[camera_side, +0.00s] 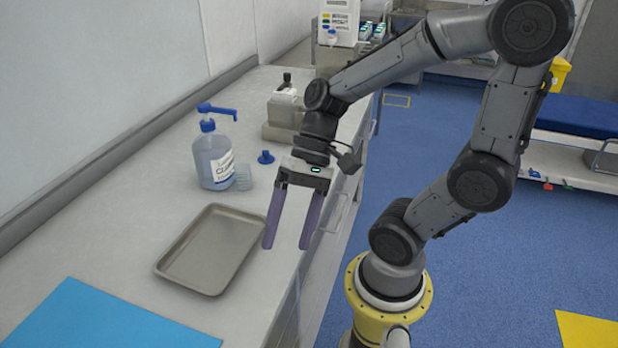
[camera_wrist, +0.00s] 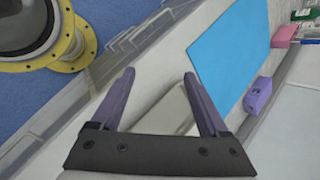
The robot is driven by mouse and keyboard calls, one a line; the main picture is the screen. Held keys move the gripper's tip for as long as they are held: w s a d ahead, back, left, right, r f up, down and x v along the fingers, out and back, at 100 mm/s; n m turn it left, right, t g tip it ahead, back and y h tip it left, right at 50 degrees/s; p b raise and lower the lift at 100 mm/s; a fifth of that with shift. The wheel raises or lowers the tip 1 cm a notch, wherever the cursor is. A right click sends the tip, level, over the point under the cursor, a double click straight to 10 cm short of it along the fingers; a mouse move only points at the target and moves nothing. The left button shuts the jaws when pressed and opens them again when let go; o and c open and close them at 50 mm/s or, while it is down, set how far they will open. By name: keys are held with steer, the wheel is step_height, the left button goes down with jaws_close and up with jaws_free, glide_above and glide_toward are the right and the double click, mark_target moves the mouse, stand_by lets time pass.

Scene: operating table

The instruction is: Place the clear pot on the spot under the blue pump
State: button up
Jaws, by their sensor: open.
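A clear bottle with a blue pump (camera_side: 214,150) stands upright on the counter in the side view, its nozzle pointing right. A small clear pot (camera_side: 243,177) stands close at the bottle's right, low beneath the nozzle tip in the picture. I cannot tell whether it touches the bottle or is exactly under the nozzle. My gripper (camera_side: 286,245) is open and empty, pointing down near the counter's front edge, to the right of the tray and away from the pot. Its two purple fingers also show in the wrist view (camera_wrist: 159,73), where pot and bottle are not visible.
A metal tray (camera_side: 167,268) lies left of my gripper, with a blue sheet (camera_side: 110,325) nearer the camera. A small blue piece (camera_side: 265,157) lies right of the bottle. A grey device (camera_side: 284,112) stands behind. The wrist view shows a purple object (camera_wrist: 258,96).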

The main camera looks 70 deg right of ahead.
steer(key=s+d+r+n+t+h, duration=0.1)
steer(key=d+r+n+t+h, duration=0.3)
steer(key=d+r+n+h, duration=0.1)
steer(key=d+n+h, duration=0.1)
steer(key=d+n, duration=0.1)
steer(key=shift+r+n+h, duration=0.3)
steer(key=shift+r+h, duration=0.1)
